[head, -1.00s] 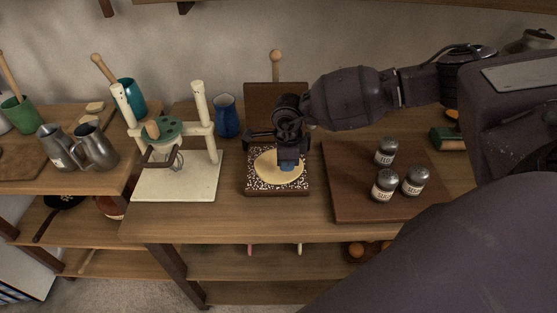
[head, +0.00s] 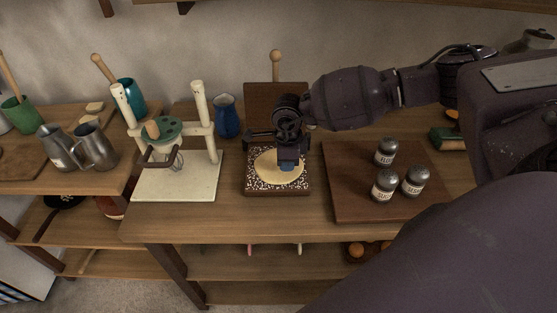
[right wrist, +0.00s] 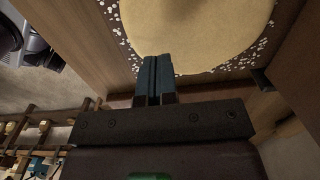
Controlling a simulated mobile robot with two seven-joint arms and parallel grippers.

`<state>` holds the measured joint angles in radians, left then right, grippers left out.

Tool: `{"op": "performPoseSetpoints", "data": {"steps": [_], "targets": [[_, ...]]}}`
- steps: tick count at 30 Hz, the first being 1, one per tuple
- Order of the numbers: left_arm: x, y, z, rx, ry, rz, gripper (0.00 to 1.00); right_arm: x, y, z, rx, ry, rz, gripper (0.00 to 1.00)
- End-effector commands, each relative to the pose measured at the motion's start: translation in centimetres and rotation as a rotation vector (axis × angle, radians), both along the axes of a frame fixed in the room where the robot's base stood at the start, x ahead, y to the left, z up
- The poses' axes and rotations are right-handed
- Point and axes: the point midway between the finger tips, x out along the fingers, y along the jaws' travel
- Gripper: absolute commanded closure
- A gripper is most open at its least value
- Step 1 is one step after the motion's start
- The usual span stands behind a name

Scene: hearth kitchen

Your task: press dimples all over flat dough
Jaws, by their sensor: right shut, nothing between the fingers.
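The flat dough (head: 272,172) is a pale, roughly round sheet on a dark, white-speckled board (head: 252,190) in the middle of the counter. It also shows in the right wrist view (right wrist: 195,30), where its visible surface looks smooth. My right gripper (head: 288,165) is over the right part of the dough, pointing down. In the right wrist view its blue fingers (right wrist: 156,65) are shut together with nothing between them, and their tips overlap the dough's edge. I cannot tell whether they touch it. My left gripper is not in view.
Three shakers (head: 386,185) stand on a wooden board (head: 350,205) to the right. A cream stand (head: 180,180) with a green disc is at the left. A blue jug (head: 227,116) stands behind. Metal pitchers (head: 96,148) are at far left. Bare counter lies in front.

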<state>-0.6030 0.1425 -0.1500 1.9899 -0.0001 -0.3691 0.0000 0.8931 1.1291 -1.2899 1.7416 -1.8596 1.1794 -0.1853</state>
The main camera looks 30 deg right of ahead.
Motion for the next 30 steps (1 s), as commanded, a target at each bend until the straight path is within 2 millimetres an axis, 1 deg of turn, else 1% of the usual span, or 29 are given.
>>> {"op": "performPoseSetpoints", "data": {"steps": [27, 30], "targets": [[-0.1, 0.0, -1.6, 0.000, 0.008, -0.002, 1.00, 0.0, 0.0, -2.5, 0.000, 0.000, 0.000, 1.00], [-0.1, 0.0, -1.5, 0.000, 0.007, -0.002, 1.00, 0.0, 0.0, -2.4, 0.000, 0.000, 0.000, 1.00]]}}
